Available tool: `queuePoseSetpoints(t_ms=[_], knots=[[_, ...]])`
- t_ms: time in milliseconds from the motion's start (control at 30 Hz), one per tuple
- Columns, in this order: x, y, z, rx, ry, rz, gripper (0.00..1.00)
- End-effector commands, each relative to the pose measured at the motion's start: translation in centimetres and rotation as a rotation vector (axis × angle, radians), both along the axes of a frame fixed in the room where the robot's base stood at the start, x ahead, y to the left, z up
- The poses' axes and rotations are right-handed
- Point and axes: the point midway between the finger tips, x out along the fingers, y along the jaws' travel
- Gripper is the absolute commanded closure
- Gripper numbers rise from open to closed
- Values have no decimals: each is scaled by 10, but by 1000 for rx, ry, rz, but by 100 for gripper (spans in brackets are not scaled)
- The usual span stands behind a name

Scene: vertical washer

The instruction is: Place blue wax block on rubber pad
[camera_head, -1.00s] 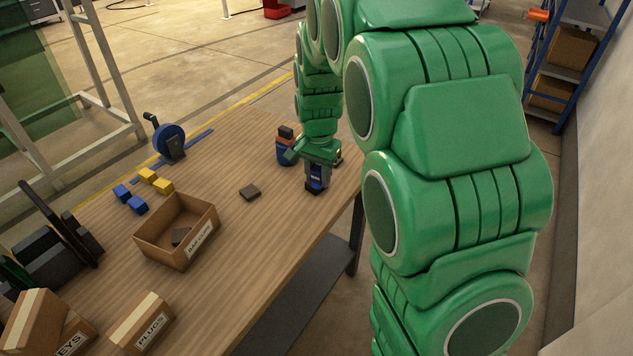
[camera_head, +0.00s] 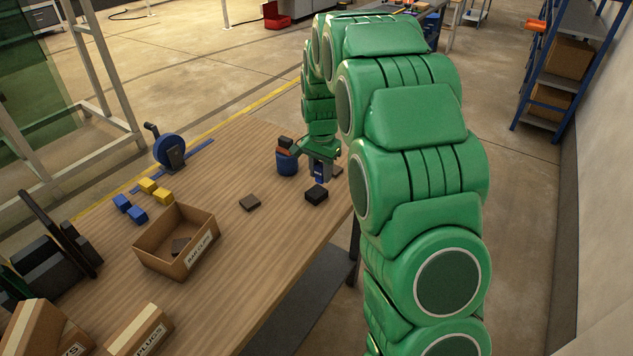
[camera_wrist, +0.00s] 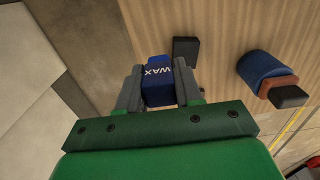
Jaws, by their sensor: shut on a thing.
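My gripper (camera_wrist: 157,88) is shut on the blue wax block (camera_wrist: 156,74), whose white "WAX" lettering faces the wrist camera. In the head view my gripper (camera_head: 320,166) and the blue wax block (camera_head: 319,176) are near the table's right edge. I cannot tell the gap beneath the block. A black block (camera_head: 316,194) stands just in front of them; it shows beyond the fingers in the wrist view (camera_wrist: 186,49). A flat dark square (camera_head: 250,203) lies left of it on the table and may be the rubber pad. A brownish piece (camera_head: 338,170) is partly hidden behind my gripper.
A blue round container (camera_head: 287,162) with a dark block on top stands close left of my gripper. An open cardboard box (camera_head: 203,262), yellow cubes (camera_head: 162,195), blue cubes (camera_head: 137,214) and a blue tape dispenser (camera_head: 170,151) stand further left.

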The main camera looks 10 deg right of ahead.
Motion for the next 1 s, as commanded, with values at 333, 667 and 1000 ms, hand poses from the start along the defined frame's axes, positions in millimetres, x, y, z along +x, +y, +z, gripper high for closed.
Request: queuePoseSetpoints(t_ms=[333, 667, 1000], knots=[[33, 0, -30, 1, 0, 0, 95], [55, 0, -57, 1, 2, 0, 95], [64, -1, -69, 0, -1, 1, 95]])
